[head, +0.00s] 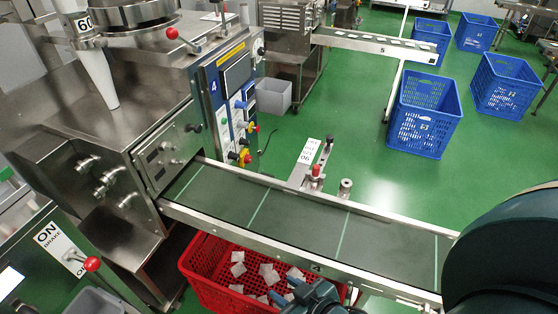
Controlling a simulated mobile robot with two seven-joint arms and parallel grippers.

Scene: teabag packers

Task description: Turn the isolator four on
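The blue-edged control panel marked 4 (238,85) stands on the machine at upper left centre. Low on it is a red and yellow switch (244,157), which looks like the isolator; its setting is too small to read. Green and black knobs sit beside it. My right gripper (285,289) is at the bottom edge, over the red crate, far below and right of the panel. My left gripper is not in view.
A conveyor (290,222) marked 4 runs between my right gripper and the panel. The red crate (200,280) holds several teabags. A red-knobbed brake lever (92,264) is at lower left. Blue crates (425,115) stand on the green floor, with free room around them.

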